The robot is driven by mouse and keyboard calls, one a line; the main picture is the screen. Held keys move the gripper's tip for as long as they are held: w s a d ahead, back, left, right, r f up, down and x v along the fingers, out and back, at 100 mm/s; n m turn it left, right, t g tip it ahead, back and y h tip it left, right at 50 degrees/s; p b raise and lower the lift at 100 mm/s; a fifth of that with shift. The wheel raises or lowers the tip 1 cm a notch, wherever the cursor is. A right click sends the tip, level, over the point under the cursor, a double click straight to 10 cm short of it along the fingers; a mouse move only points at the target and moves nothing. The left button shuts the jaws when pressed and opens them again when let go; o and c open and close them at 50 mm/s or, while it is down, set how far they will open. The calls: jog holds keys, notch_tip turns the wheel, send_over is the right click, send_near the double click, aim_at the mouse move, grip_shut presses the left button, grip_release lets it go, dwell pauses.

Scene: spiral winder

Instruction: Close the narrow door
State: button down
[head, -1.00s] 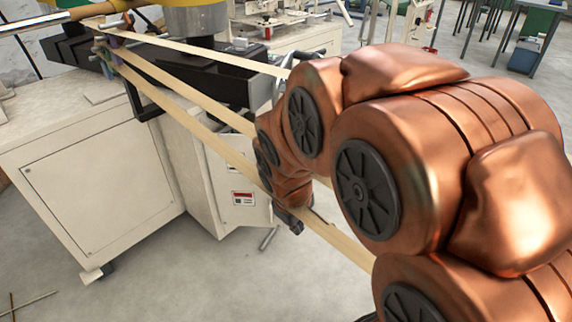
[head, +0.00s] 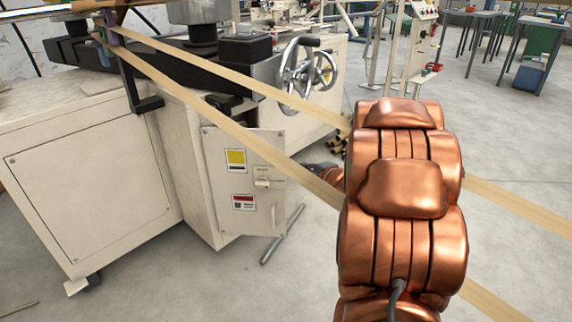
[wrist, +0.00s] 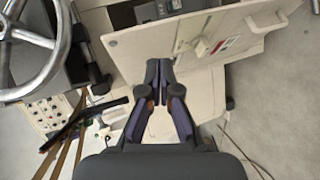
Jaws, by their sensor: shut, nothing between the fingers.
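The narrow door (head: 225,165) is a beige panel with a yellow label, a red-and-white label, a rotary switch and a small handle. In the head view it stands swung out at an angle from the cream cabinet. It also shows at the top of the wrist view (wrist: 150,52), with a dark opening behind it. My gripper (wrist: 159,66) is shut and empty, its dark fingertips close to the door's lower edge in the wrist view. I cannot tell whether they touch it. In the head view my copper arm hides most of the gripper.
Tan belts (head: 225,122) run diagonally across the head view, passing close to the door and my arm. A metal handwheel (head: 300,65) is behind the door and shows large at the wrist view's left (wrist: 40,45). Grey floor (head: 130,290) is open in front of the cabinet (head: 90,205).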

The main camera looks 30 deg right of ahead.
jog(key=f+n+t+y+b, duration=0.2)
jog(key=n+t+y+b, duration=0.1)
jog(key=n+t+b, duration=0.1)
jog(key=b, duration=0.2)
send_near(279, 149)
jog(key=w+a, duration=0.2)
jog(key=w, duration=0.2)
jog(key=shift+w+d+r+m+b, duration=0.1)
jog(key=shift+w+d+m+b, duration=0.15)
jog(key=shift+w, duration=0.3)
jog(key=shift+w+d+r+m+b, duration=0.1)
jog(key=shift+w+d, duration=0.25)
jog(key=shift+w, duration=0.2)
jog(key=shift+w+d+r+g+p, duration=0.1)
jog(key=shift+w+g+p, duration=0.05)
jog(key=shift+g+p, duration=0.15)
